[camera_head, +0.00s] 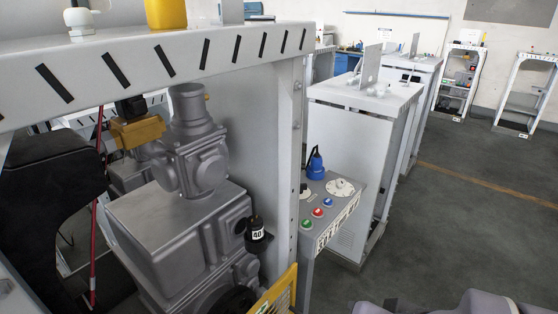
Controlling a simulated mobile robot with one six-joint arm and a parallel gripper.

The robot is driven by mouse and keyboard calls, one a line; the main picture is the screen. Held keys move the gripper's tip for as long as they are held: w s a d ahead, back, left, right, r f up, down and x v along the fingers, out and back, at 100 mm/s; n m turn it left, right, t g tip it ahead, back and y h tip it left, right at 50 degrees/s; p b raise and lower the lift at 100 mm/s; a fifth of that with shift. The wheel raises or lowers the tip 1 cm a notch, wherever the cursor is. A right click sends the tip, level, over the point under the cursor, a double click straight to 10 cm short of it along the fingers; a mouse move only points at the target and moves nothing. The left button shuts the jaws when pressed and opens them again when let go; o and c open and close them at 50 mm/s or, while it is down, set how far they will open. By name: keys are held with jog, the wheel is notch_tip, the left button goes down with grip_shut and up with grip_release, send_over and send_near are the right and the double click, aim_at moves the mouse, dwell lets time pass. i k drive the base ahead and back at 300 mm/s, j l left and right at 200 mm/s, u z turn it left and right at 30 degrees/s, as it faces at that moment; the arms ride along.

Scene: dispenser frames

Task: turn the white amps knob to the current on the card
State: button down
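A small grey control panel (329,214) stands at the middle of the view, beside the tall frame. A round white dial or knob (340,188) with dark marks sits on its top right part. A second round pale dial (304,194) is partly hidden by the frame post. I cannot tell which of them is the amps knob, nor read a setting. A black piece with a white label reading "40" (257,235) is on the machine left of the post; I cannot tell whether this is the card. My gripper is not in view.
The panel also carries blue (326,202), red (317,212) and green (307,224) buttons and a blue device (315,164). White cabinets (345,140) stand behind. Floor (460,220) is clear at right.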

aim_at(341, 183)
jog(key=i+l+u, duration=0.15)
jog(key=l+u, duration=0.7)
jog(key=l, duration=0.3)
jog(key=l+u, duration=0.45)
jog(key=l, duration=0.15)
